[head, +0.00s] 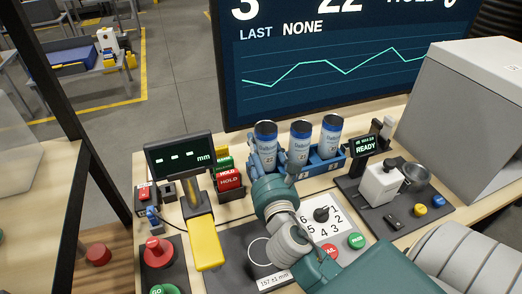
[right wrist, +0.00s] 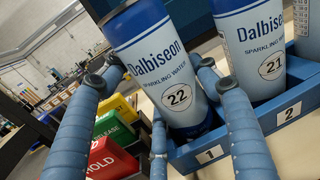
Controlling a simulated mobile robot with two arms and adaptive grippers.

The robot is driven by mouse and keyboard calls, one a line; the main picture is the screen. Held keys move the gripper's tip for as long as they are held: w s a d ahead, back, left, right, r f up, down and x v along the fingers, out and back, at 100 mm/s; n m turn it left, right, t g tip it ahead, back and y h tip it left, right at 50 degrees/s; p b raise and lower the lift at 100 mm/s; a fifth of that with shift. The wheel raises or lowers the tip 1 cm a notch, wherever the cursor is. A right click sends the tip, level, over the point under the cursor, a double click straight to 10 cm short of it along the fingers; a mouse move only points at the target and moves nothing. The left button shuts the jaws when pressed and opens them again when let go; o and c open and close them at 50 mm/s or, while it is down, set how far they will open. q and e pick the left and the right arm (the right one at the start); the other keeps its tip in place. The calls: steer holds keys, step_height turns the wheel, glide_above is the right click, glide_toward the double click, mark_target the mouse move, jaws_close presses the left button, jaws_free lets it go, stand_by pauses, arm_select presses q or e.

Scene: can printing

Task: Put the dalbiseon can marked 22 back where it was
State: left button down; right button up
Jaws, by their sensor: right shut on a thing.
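The blue and white Dalbiseon can marked 22 (right wrist: 175,75) is between the fingers of my right gripper (right wrist: 160,85), which is shut on it. In the head view, this can (head: 265,139) is the leftmost of three, and my right gripper (head: 263,165) is around its lower part. The can is at the slot marked 1 of the blue rack (right wrist: 235,137). Its base is close behind the rack's front wall; I cannot tell whether it touches the rack floor. The can marked 21 (right wrist: 252,50) stands in slot 2. My left gripper is not in view.
A third can (head: 330,137) stands at the rack's right end. Red and green blocks (head: 229,180) are left of the rack. A gauge display (head: 180,156), a dial panel (head: 325,222) and a READY station (head: 365,146) surround my arm. A large screen (head: 340,60) stands behind.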

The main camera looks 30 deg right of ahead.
steer(key=shift+f, duration=0.3)
steer(key=o, duration=0.8)
steer(key=shift+r, duration=0.45)
steer(key=shift+r+b+v, duration=0.2)
steer(key=shift+b+v, duration=0.95)
steer(key=shift+v, duration=4.9)
